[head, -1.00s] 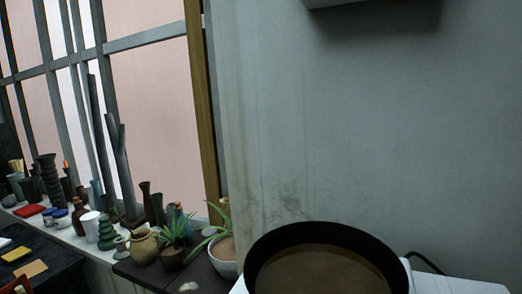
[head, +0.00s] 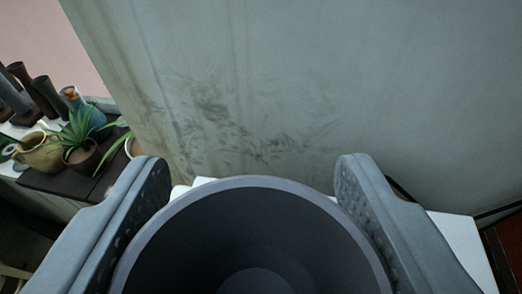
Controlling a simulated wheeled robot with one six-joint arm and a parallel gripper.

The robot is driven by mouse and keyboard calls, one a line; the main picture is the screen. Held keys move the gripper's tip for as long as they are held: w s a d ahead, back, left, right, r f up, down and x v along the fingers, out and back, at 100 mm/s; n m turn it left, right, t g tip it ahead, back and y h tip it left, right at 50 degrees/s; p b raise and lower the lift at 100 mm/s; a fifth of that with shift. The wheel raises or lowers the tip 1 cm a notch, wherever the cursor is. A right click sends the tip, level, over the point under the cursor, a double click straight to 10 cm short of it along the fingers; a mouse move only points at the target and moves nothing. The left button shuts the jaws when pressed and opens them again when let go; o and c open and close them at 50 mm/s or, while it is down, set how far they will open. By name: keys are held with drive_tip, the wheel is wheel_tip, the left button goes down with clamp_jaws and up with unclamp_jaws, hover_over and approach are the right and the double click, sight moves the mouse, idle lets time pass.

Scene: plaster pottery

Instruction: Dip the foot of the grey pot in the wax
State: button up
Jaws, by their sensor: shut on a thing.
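The grey pot (head: 258,225) fills the bottom middle of the head view, mouth towards me, so I see its rim and dark inside. My gripper (head: 252,170) is shut on it, one finger at the left and one at the right of the rim. The pot's foot is hidden beneath its own body. The pan of wax is not visible now, so I cannot tell whether the foot touches the wax.
A white surface (head: 462,245) shows behind and right of the pot, close to a stained grey wall (head: 290,90). At left, a dark bench (head: 60,182) carries a tan jug (head: 40,153), a potted plant (head: 82,150) and a blue bottle (head: 90,112).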

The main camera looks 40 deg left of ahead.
sight(259, 284)
drive_tip(key=shift+f, duration=3.25)
drive_tip(key=shift+s+d+f, duration=0.15)
drive_tip(key=shift+d+f, duration=0.05)
drive_tip(key=shift+f, duration=1.05)
drive_tip(key=shift+a+f, duration=0.1)
drive_tip(key=shift+a+r, duration=0.15)
drive_tip(key=shift+r, duration=0.8)
idle(0.4)
drive_tip(key=shift+w+r, duration=0.3)
drive_tip(key=shift+r, duration=0.35)
drive_tip(key=shift+s+r, duration=0.2)
drive_tip(key=shift+r, duration=3.75)
